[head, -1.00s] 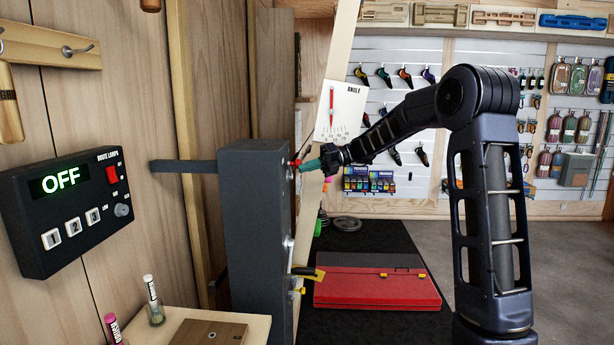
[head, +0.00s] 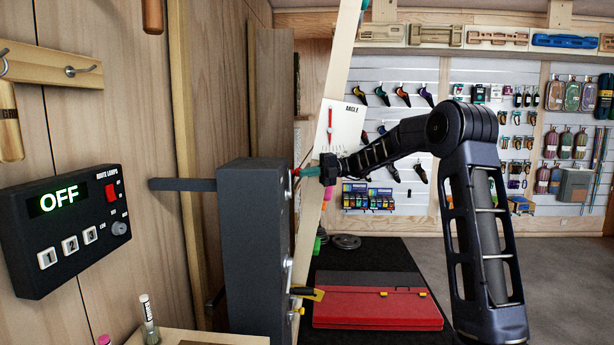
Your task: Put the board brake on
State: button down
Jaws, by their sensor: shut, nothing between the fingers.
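A tall dark grey housing (head: 250,240) stands beside the tilted wooden board (head: 338,75). On the housing's right edge is a small red part (head: 292,184) near its top. A yellow-and-black lever (head: 309,293) sticks out to the right lower down. I cannot tell for sure which of these is the board brake. My gripper (head: 298,173) has teal fingers, shut and empty, pointing left at the upper right edge of the housing, by the red part. I cannot tell whether they touch it.
A black control box (head: 68,225) on the left wall reads OFF. A paper angle gauge (head: 340,128) hangs on the board, close above my gripper. A red case (head: 375,308) lies on the black mat (head: 385,255). Grey floor (head: 560,260) is clear at right.

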jog(key=shift+w+m, duration=0.15)
jog(key=shift+m, duration=0.15)
dwell(0.5)
jog(key=s+f+n+t+h, duration=0.3)
jog(key=s+f+n+t, duration=0.4)
jog(key=f+n, duration=0.55)
jog(key=d+r+m, duration=0.1)
jog(key=d+r, duration=0.1)
jog(key=d, duration=0.8)
jog(key=s+d+n+t+h, duration=0.1)
jog(key=s+d+n+h, duration=0.4)
jog(key=s, duration=1)
jog(key=d+n, duration=0.3)
jog(key=d, duration=0.1)
jog(key=shift+d+f+h, duration=0.2)
jog(key=shift+d+h, duration=0.2)
